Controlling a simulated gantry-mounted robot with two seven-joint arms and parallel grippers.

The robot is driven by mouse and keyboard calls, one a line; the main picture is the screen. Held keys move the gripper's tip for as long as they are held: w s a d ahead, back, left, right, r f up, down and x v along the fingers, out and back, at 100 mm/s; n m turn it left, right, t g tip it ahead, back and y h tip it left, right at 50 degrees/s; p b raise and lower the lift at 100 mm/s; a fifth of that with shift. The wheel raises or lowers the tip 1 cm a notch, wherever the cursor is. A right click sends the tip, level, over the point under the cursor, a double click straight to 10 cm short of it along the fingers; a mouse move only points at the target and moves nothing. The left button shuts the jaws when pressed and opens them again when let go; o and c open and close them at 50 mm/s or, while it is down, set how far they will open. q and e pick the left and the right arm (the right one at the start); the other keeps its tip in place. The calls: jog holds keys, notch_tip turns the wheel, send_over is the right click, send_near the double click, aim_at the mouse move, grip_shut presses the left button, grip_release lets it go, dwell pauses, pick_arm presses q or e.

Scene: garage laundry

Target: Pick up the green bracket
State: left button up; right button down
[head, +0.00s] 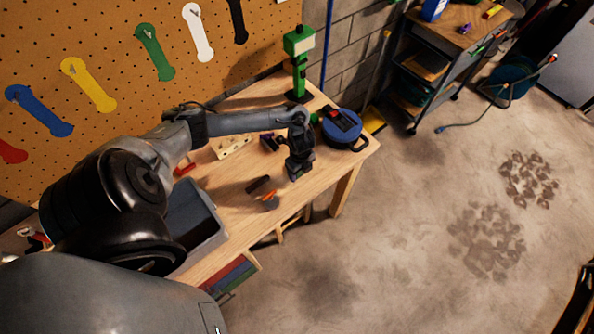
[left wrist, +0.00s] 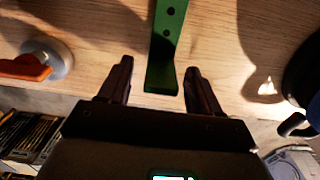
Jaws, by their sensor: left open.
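In the left wrist view a green bracket (left wrist: 166,45), a flat bar with holes, lies on the wooden tabletop. Its near end lies between the two fingers of my left gripper (left wrist: 159,66) as seen from the wrist. The fingers are apart, with bare wood showing on both sides of the bar. In the head view my left gripper (head: 297,172) points down over the bench near its front edge. There my gripper and arm seem to hide most of the bracket. My right gripper is in neither view.
On the bench (head: 232,213) are a blue round reel (head: 343,127), a green stand (head: 299,62), an orange-handled item (head: 267,198) and a grey bin (head: 196,218). A pegboard (head: 118,30) with coloured shapes stands behind. Open floor lies to the right.

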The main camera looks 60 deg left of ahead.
pick_arm(q)
jog(key=shift+f, duration=0.1)
jog(key=c, duration=1.1)
grip_shut()
